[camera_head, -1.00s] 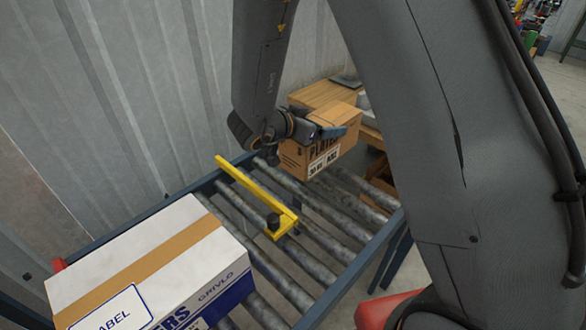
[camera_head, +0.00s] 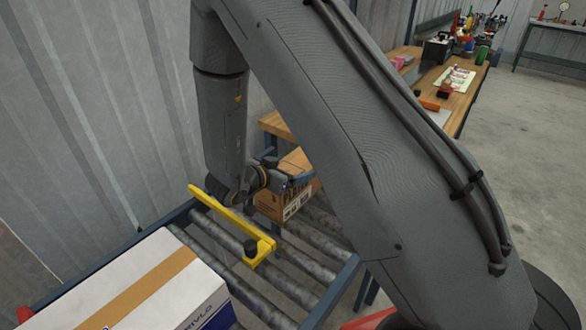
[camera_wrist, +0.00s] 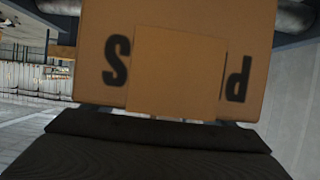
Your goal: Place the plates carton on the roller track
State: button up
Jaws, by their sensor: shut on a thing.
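The brown plates carton (camera_head: 272,206) is at the far end of the roller track (camera_head: 285,268), beyond a yellow stop bar. My gripper (camera_head: 296,182) is shut on the carton near its top. The carton's lower edge is close to the rollers; I cannot tell whether it touches them. My arm hides its right part. In the wrist view the carton (camera_wrist: 185,50) fills the upper middle, with dark letters and a plain tan patch on its face.
The yellow stop bar (camera_head: 222,218) crosses the track in front of the carton. A white carton with brown tape (camera_head: 130,300) lies on the near end. A corrugated wall (camera_head: 90,110) runs along the left. A cluttered workbench (camera_head: 462,90) stands at the back right.

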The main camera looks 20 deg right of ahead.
jog(key=shift+f, duration=0.1)
jog(key=o, duration=2.1)
jog(key=shift+r, duration=0.2)
jog(key=b+v, duration=0.1)
jog(key=v, duration=1.1)
jog(key=shift+f, duration=0.15)
